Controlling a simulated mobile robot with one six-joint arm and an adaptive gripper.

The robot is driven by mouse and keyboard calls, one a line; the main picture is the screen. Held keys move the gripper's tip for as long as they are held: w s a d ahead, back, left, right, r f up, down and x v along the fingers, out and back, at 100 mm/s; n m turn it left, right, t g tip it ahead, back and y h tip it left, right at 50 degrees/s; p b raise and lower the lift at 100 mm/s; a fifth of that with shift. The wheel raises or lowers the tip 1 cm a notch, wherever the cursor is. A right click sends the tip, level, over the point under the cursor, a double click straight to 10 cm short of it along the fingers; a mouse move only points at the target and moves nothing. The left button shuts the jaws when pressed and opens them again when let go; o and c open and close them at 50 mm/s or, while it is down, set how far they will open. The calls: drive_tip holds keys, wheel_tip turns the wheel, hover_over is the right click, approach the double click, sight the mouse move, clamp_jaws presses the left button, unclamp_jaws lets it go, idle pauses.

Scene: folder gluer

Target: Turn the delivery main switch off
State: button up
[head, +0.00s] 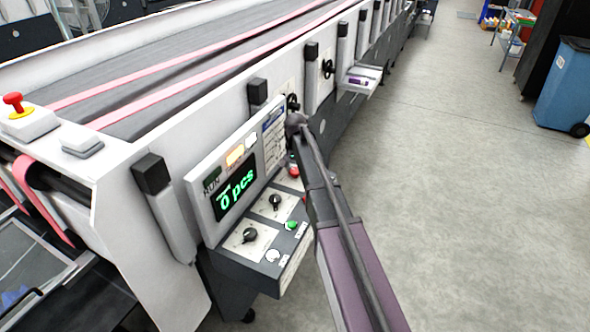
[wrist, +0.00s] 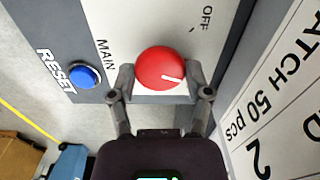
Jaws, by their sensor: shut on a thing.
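The main switch is a round red knob (wrist: 161,68) with a white pointer line, on a light plate marked MAIN and OFF in the wrist view. The line points right and slightly down in that view; the OFF mark (wrist: 207,18) lies up and to the right of the knob. My gripper (wrist: 159,80) has one finger on each side of the knob and is shut on it. In the head view my gripper (head: 296,122) is at the far end of the control panel, and the knob cannot be made out there.
A blue RESET button (wrist: 84,76) sits left of the knob in the wrist view. The head view shows a counter display (head: 236,186) reading 0 pcs, black knobs (head: 250,235), a green button (head: 291,225) and a red button (head: 293,170). Open floor lies right, with a blue bin (head: 562,88).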

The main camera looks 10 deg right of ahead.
drive_tip(key=n, duration=0.6)
drive_tip(key=shift+s+n, duration=0.1)
drive_tip(key=shift+n, duration=0.2)
drive_tip(key=n, duration=0.6)
idle(0.3)
drive_tip(key=o, duration=1.2)
drive_tip(key=shift+f, duration=0.1)
drive_tip(key=shift+c, duration=0.2)
